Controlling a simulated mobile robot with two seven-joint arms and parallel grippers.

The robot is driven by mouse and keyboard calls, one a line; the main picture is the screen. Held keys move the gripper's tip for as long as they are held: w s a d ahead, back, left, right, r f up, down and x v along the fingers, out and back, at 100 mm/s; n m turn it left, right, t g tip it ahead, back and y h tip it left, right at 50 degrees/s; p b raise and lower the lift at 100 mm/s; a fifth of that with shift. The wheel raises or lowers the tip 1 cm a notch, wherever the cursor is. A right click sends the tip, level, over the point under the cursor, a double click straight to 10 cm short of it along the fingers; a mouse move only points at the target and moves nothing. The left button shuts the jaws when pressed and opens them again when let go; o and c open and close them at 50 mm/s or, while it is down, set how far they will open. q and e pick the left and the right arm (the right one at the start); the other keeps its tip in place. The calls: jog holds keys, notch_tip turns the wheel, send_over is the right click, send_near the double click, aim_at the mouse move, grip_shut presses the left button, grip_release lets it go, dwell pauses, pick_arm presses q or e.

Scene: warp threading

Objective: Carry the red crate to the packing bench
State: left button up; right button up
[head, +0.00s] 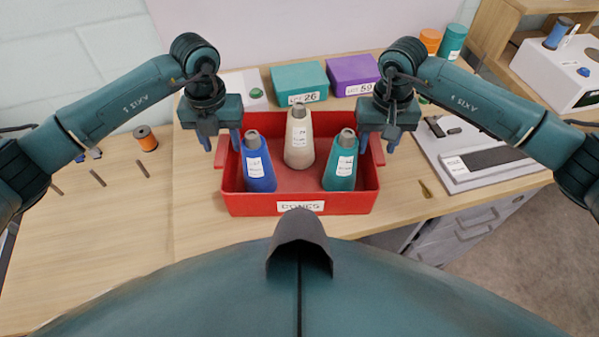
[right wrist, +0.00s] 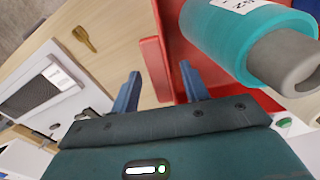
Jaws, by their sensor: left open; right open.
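The red crate (head: 301,203) sits on the wooden bench top, its front label reading CONES. It holds a blue cone (head: 258,166), a cream cone (head: 299,140) and a teal cone (head: 340,163). My left gripper (head: 221,141) is open at the crate's left end, by the handle. My right gripper (head: 377,141) is open at the right end, by the other handle. In the right wrist view the open fingers (right wrist: 162,92) point at the crate's red wall (right wrist: 153,65), one on each side of a red edge; contact cannot be told. The teal cone also shows there (right wrist: 235,35).
Behind the crate stand a teal box (head: 299,80) and a purple box (head: 352,73). A white device with a dark panel (head: 490,158) lies right of the crate, with a brass key-like piece (head: 426,190) nearby. An orange spool (head: 146,138) stands left. The bench front left is clear.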

jog(key=shift+r, duration=0.1)
pick_arm(q)
notch_tip(320, 180, up, 10)
pick_arm(e)
notch_tip(320, 180, up, 12)
dwell(0.4)
pick_arm(q)
jog(key=shift+f, duration=0.15)
dwell(0.4)
